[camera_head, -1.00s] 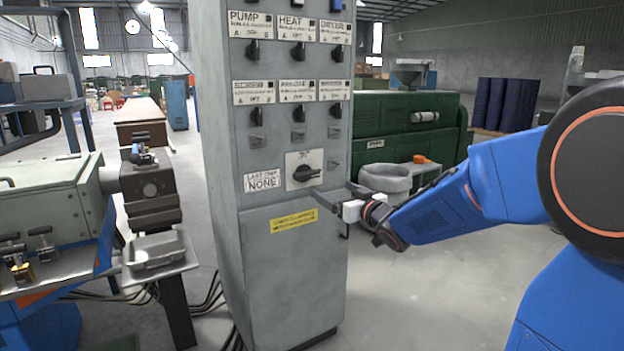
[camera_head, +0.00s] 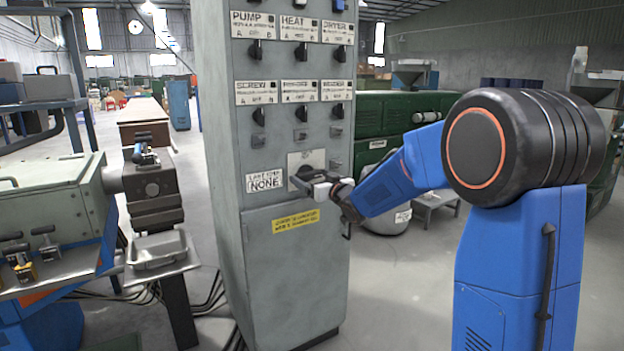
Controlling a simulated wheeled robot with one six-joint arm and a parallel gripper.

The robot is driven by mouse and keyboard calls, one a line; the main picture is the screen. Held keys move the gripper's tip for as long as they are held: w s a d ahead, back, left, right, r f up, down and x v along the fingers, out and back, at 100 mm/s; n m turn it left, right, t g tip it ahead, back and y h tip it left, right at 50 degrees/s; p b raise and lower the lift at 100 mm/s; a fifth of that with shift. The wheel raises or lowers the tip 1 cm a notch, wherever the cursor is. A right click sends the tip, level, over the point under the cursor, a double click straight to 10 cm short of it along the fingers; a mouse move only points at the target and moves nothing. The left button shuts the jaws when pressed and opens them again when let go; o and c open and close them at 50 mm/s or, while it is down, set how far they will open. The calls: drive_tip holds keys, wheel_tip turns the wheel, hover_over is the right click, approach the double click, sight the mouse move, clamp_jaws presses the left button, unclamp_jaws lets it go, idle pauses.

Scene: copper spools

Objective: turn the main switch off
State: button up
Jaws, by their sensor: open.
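The main switch (camera_head: 307,171) is a dark rotary knob on a pale square plate, low on the panel of a tall grey control cabinet (camera_head: 285,265). My gripper (camera_head: 302,184) is open at the panel, its fingers in front of the lower part of the switch plate. The gripper partly hides the knob, so its angle is hard to read. I cannot tell whether the fingers touch the knob. A "NONE" label (camera_head: 265,182) sits left of the switch, and a yellow label (camera_head: 296,221) sits below it.
Several smaller labelled knobs (camera_head: 298,114) stand in rows above the main switch. A green machine (camera_head: 383,115) stands behind the cabinet to the right. A bench with a metal tray (camera_head: 158,250) stands to the left. Floor (camera_head: 400,310) in front right is clear.

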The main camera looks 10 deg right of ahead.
drive_tip(key=shift+w, duration=0.15)
drive_tip(key=c, duration=1.1)
drive_tip(key=shift+o, duration=0.2)
